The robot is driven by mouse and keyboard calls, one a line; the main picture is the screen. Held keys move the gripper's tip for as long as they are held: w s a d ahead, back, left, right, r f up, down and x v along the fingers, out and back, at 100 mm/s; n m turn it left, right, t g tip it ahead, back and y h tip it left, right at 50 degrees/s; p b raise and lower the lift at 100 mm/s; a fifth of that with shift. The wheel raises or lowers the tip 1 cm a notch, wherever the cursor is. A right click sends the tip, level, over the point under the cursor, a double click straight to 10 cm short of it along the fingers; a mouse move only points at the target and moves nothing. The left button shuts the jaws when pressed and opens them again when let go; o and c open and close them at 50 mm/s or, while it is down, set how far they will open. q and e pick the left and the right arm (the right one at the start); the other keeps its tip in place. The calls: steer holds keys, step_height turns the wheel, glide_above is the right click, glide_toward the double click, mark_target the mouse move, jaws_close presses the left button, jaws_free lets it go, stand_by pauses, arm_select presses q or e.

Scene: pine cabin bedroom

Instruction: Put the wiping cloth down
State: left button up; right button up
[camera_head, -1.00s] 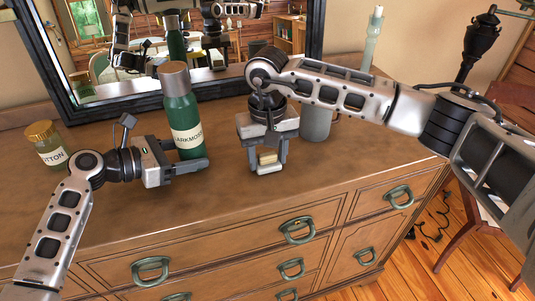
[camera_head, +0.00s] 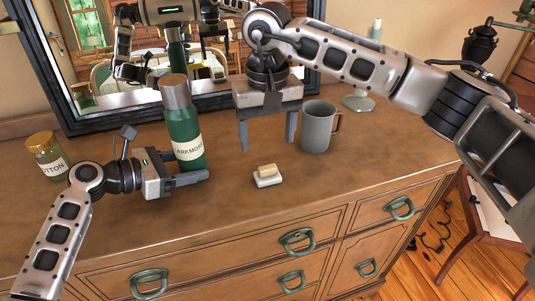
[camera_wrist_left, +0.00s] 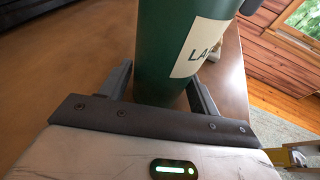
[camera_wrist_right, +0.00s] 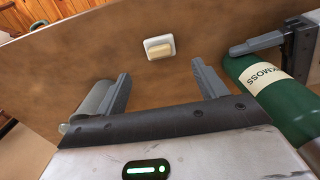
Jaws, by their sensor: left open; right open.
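The wiping cloth (camera_head: 267,175) shows as a small tan pad on a white block, lying on the dresser top. It also shows in the right wrist view (camera_wrist_right: 159,48), ahead of the fingertips. My right gripper (camera_head: 267,138) is open and empty, behind and above the cloth, apart from it. My left gripper (camera_head: 188,180) is open, with its fingers on either side of the lower part of a green bottle (camera_head: 184,130). In the left wrist view the bottle (camera_wrist_left: 172,50) stands between the fingers; I cannot tell whether they touch it.
The dresser top (camera_head: 225,215) is clear in front of the cloth. A grey mug (camera_head: 317,128) stands right of my right gripper. A yellow-lidded jar (camera_head: 47,157) is at the left. A framed mirror (camera_head: 130,118) stands behind, and a glass candle holder (camera_head: 358,103) is at the back right.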

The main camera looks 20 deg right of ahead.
mark_target(267, 166)
steer(key=shift+r, duration=1.65)
steer(key=shift+o, duration=0.4)
steer(key=shift+a+f, duration=0.2)
steer(key=shift+f, duration=0.15)
steer(key=f, duration=1.1)
steer(key=shift+d+f, duration=0.2)
steer(key=shift+f, duration=0.2)
steer(key=c, duration=1.1)
steer(key=shift+r, duration=0.15)
step_height(267, 166, up, 10)
steer(key=shift+f, duration=0.1)
